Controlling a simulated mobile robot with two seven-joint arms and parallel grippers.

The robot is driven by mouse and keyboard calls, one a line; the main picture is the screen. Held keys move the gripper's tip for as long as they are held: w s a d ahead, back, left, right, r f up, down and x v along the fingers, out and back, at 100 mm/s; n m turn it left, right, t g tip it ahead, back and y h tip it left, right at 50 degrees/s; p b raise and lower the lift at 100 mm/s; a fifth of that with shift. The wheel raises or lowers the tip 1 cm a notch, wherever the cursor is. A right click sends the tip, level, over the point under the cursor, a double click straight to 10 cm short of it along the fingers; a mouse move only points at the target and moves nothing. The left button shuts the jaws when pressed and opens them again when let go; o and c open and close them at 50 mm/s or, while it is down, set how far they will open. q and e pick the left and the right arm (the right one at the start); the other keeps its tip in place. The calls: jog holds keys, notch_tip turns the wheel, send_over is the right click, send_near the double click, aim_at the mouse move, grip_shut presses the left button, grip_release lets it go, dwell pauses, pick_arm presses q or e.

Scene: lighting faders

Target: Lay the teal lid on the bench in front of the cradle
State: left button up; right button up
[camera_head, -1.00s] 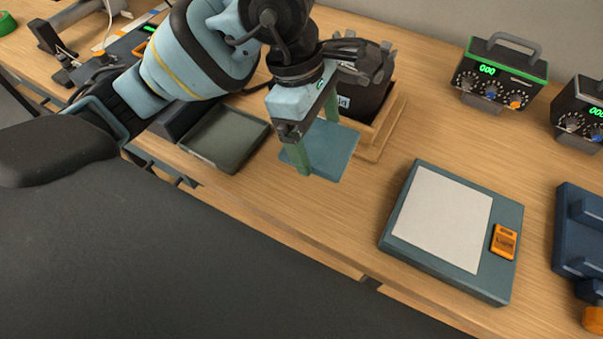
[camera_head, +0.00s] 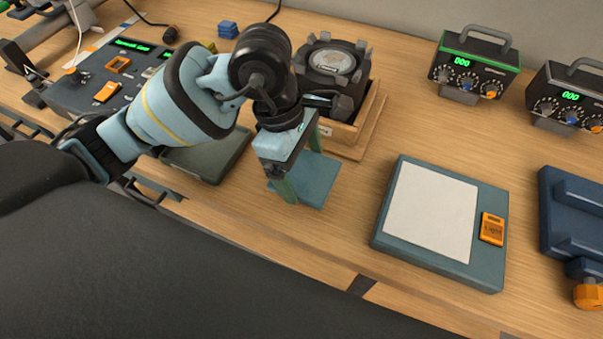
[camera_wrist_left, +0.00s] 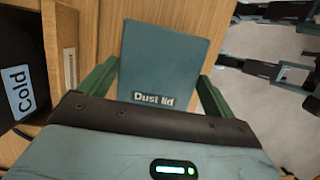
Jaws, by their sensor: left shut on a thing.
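The teal lid (camera_head: 317,178) is a flat square plate, marked "Dust lid" in the left wrist view (camera_wrist_left: 165,60). My left gripper (camera_head: 300,165) is shut on the lid, with one green finger at each of two opposite edges. The fingers also show in the left wrist view (camera_wrist_left: 155,85). The lid lies level over the bench (camera_head: 250,225), in front of the wooden cradle (camera_head: 350,150). I cannot tell whether it touches the bench. My right gripper is out of view.
A dark shallow tray (camera_head: 205,160) sits left of the lid, partly behind my arm. A teal board with a white panel (camera_head: 430,215) lies to the right. Two meter boxes (camera_head: 475,65) stand at the back right. Bare bench lies between lid and board.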

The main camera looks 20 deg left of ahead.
aim_at(298, 170)
pick_arm(q)
jog(key=shift+f, duration=1.85)
jog(key=shift+f, duration=0.2)
jog(key=o, duration=0.8)
jog(key=shift+c, duration=0.2)
jog(key=shift+r, duration=0.1)
jog(key=v, duration=1.2)
jog(key=shift+s+r, duration=0.1)
jog(key=shift+r, duration=0.05)
